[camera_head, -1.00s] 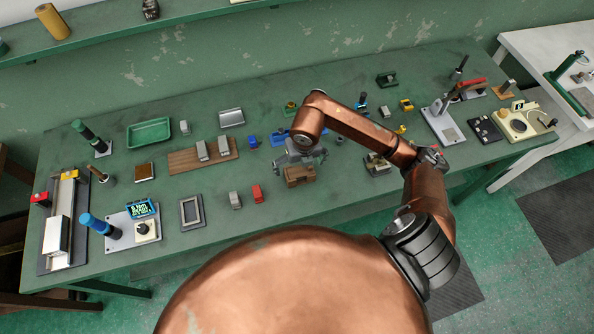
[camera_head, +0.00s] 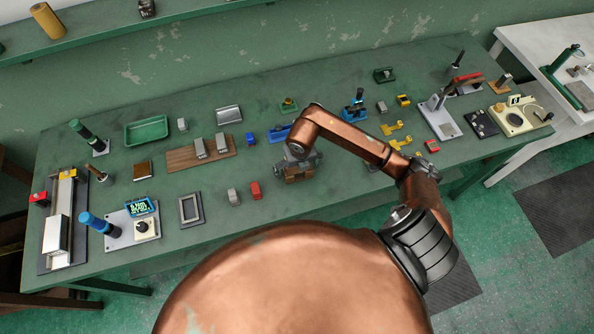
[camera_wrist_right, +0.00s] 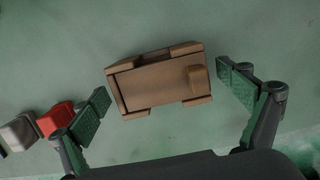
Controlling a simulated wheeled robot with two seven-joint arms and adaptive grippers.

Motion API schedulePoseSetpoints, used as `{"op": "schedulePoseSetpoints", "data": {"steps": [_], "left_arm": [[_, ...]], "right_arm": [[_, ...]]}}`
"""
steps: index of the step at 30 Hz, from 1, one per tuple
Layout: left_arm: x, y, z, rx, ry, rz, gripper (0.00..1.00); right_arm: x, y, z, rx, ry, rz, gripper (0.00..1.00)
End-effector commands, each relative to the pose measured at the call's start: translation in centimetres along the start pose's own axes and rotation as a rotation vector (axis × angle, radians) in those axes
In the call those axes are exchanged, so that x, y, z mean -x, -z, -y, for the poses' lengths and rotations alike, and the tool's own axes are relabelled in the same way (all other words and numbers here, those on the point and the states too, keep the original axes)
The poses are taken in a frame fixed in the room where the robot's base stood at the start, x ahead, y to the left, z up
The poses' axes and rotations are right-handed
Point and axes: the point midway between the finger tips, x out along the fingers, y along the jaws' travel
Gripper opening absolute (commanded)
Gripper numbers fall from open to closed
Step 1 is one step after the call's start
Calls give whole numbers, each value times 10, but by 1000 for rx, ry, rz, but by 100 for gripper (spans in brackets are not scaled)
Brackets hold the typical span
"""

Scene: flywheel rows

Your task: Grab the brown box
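The brown box (camera_head: 298,174) sits on the green workbench (camera_head: 330,200), partly hidden by my right gripper (camera_head: 296,164) above it in the head view. In the right wrist view the brown box (camera_wrist_right: 160,80) lies slightly tilted, with a small knob-like block on its right side. My right gripper (camera_wrist_right: 165,98) is open there, with one green-padded finger to the left of the box and one to the right. Gaps show between both pads and the box. My left gripper is not in view.
A red block (camera_head: 255,190) and a grey block (camera_head: 232,195) stand left of the box; the red block (camera_wrist_right: 55,119) also shows beside the left finger in the wrist view. A blue part (camera_head: 280,133) lies behind my gripper. Yellow brackets (camera_head: 398,136) lie to the right.

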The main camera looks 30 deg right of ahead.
Motion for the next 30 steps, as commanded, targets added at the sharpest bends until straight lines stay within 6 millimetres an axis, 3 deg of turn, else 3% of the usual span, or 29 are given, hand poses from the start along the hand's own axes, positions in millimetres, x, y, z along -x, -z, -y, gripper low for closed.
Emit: {"op": "schedulePoseSetpoints", "data": {"steps": [20, 30], "left_arm": [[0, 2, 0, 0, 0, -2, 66], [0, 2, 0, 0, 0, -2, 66]], "right_arm": [[0, 0, 0, 0, 0, 0, 45], [5, -2, -1, 0, -2, 4, 45]]}}
